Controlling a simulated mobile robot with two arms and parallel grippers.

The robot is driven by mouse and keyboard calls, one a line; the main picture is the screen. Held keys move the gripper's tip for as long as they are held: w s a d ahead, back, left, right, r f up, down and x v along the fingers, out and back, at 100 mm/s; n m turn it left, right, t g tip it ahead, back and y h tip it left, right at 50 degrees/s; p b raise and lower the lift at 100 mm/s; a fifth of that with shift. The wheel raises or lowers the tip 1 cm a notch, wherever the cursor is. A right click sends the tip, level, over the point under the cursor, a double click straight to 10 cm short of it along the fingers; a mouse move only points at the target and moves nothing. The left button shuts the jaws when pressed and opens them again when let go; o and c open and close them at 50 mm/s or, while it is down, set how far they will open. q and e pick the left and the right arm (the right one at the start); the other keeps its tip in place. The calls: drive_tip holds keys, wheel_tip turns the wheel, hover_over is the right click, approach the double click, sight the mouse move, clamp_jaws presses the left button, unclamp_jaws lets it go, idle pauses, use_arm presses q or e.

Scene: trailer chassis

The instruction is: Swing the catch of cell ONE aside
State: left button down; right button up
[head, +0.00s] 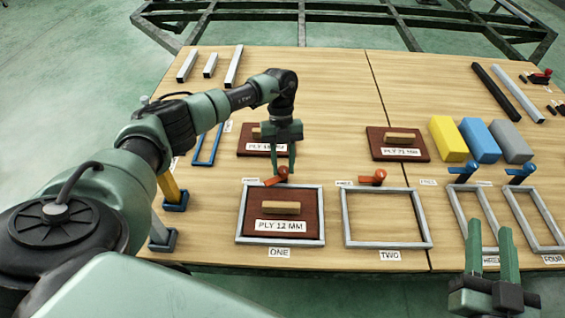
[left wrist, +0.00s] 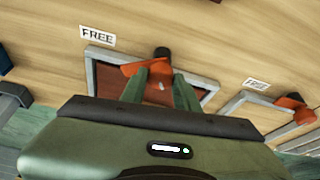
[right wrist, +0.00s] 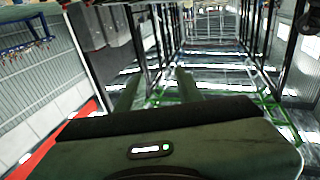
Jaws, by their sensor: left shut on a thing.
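The orange catch of cell ONE (head: 271,181) sits at the far edge of that cell's grey frame (head: 239,222). Its arm points left, toward a FREE label. My left gripper (head: 283,170) reaches down from above and is shut on this catch. In the left wrist view the orange catch (left wrist: 130,69) and its dark knob show at the fingertips (left wrist: 160,88). A dark red panel marked PLY 12 MM (head: 255,211), with a wooden handle, lies inside the frame. My right gripper (head: 490,255) is open and empty over cell THREE's near edge.
Cell TWO (head: 428,231) is an empty frame with a similar orange catch (head: 372,179). Cells THREE and FOUR have blue catches (head: 463,172). Two more panels (head: 412,157) and yellow, blue and grey blocks (head: 447,139) stand behind.

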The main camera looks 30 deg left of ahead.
use_arm(q)
drive_tip(key=m+y, duration=0.1)
drive_tip(key=m, duration=0.2)
drive_tip(key=m+g+y, duration=0.1)
drive_tip(key=m, duration=0.2)
drive_tip(key=shift+w+d, duration=0.1)
drive_tip(key=shift+d, duration=0.1)
use_arm(e)
drive_tip(key=shift+f+h, duration=0.3)
drive_tip(key=shift+f, duration=0.2)
drive_tip(key=shift+d, duration=0.1)
use_arm(q)
drive_tip(key=c, duration=1.1)
unclamp_jaws()
drive_tip(key=shift+w+r, duration=0.1)
drive_tip(key=shift+r, duration=0.2)
drive_tip(key=p+v, duration=0.1)
drive_tip(key=v, duration=0.6)
drive_tip(key=shift+d+r, duration=0.1)
use_arm(e)
wheel_tip(320, 180, down, 6)
drive_tip(key=s+d+g+h, duration=0.1)
drive_tip(key=g, duration=0.3)
drive_tip(key=shift+s+d, duration=0.15)
drive_tip(key=shift+s, duration=0.15)
drive_tip(key=shift+s+f, duration=0.1)
